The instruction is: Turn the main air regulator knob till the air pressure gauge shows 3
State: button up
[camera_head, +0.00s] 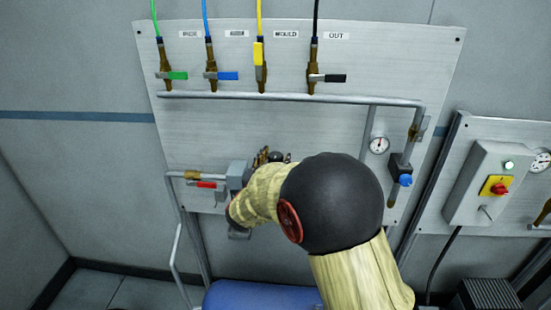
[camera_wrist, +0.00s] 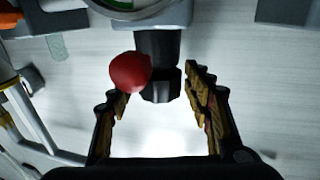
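In the wrist view my gripper (camera_wrist: 155,82) is open, with one finger at each side. A black ribbed knob (camera_wrist: 160,80) hangs at the mouth of the gripper, its lower end between the fingertips; I see clear gaps beside it. A red rounded piece (camera_wrist: 130,72) overlaps the knob's left side near the left finger. A round gauge (camera_wrist: 135,10) is cut off at the top, so its reading is hidden. In the head view my gripper (camera_head: 270,157) is at the grey block (camera_head: 238,172) on the panel, and my arm hides most of that area.
The panel (camera_head: 200,130) carries several coloured valve handles at the top. A small gauge (camera_head: 379,145), too small to read, and a blue knob (camera_head: 405,180) are on the right. A red lever (camera_head: 205,184) is on the left pipe. A switch box (camera_head: 487,185) stands further right.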

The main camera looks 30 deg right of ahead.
jog(key=c, duration=0.9)
jog(key=shift+n+t+y+b, duration=0.3)
jog(key=shift+t+b, duration=0.1)
jog(key=shift+c, duration=0.2)
jog(key=n+t+y+b, duration=0.1)
jog(key=y+b, duration=0.1)
jog(key=n+t+y+b, duration=0.2)
jog(key=b, duration=0.1)
jog(key=shift+s+d+f+n+y, duration=0.1)
jog(key=shift+f+n+y, duration=0.1)
jog(key=shift+n+y, duration=0.15)
jog(key=n+t+y+b, duration=0.1)
jog(key=n+y+b, duration=0.1)
jog(key=y, duration=0.1)
jog(key=shift+r+b, duration=0.1)
jog(key=shift+b, duration=0.25)
jog(key=shift+r+n+t+y+p, duration=0.2)
jog(key=shift+n+t+y+p, duration=0.35)
jog(key=shift+n+y, duration=1.05)
jog(key=n+y+p, duration=0.2)
jog(key=y+p, duration=0.2)
jog(key=y, duration=0.1)
jog(key=shift+n+g+y+p, duration=0.25)
jog(key=shift+y+p, duration=0.1)
jog(key=shift+p, duration=0.15)
jog(key=o, duration=1.2)
jog(key=shift+c, duration=0.2)
